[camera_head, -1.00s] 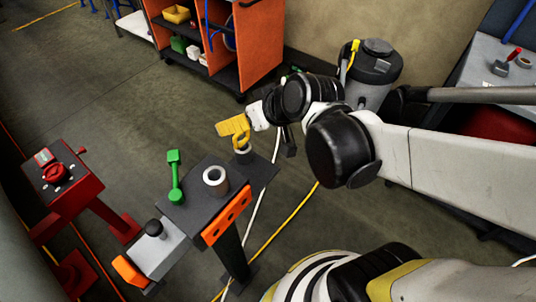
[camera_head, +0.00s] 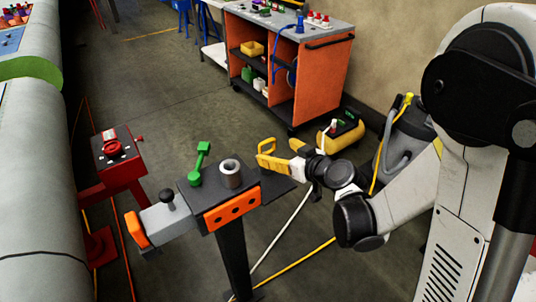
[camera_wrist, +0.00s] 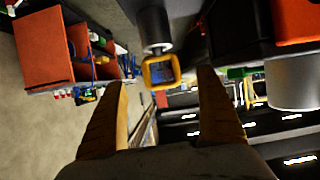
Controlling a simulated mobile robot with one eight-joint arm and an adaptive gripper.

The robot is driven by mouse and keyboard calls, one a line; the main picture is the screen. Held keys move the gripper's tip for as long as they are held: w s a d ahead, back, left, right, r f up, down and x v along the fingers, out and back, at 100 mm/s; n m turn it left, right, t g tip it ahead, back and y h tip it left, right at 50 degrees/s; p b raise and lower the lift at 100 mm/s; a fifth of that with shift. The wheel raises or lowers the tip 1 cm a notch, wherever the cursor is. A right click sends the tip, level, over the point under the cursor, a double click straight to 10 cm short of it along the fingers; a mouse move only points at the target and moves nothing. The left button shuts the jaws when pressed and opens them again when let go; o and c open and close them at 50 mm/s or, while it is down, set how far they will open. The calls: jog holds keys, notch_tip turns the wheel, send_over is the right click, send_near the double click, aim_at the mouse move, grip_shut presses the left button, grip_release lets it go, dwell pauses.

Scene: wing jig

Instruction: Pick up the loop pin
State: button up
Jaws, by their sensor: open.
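The loop pin shows as a yellow squared loop (camera_wrist: 148,73) in the wrist view, with a dark grey cylinder just above it in the picture. It also shows in the head view (camera_head: 264,143) at the left end of my gripper (camera_head: 273,155). My gripper's two yellow fingers are open and point left, above the dark plate of the stand (camera_head: 277,187). In the wrist view, the loop appears in the gap between my gripper's fingertips (camera_wrist: 163,80), beyond them. Nothing is clasped. The pin's lower part is hidden in the head view, so I cannot tell how it is seated.
A green handle (camera_head: 198,168) and a grey ring-shaped cylinder (camera_head: 231,173) stand on the plate, close to my gripper. An orange bracket (camera_head: 232,209) is on its front edge. A red stand (camera_head: 119,160) is left; an orange cart (camera_head: 320,80) is behind. Cables cross the floor.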

aim_at(267, 154)
jog(key=b+x, duration=0.2)
jog(key=x, duration=0.3)
jog(key=shift+w+a+f, duration=0.2)
jog(key=shift+w+a, duration=0.05)
jog(key=shift+a, duration=0.05)
jog(key=shift+r, duration=0.1)
jog(key=c, duration=1.5)
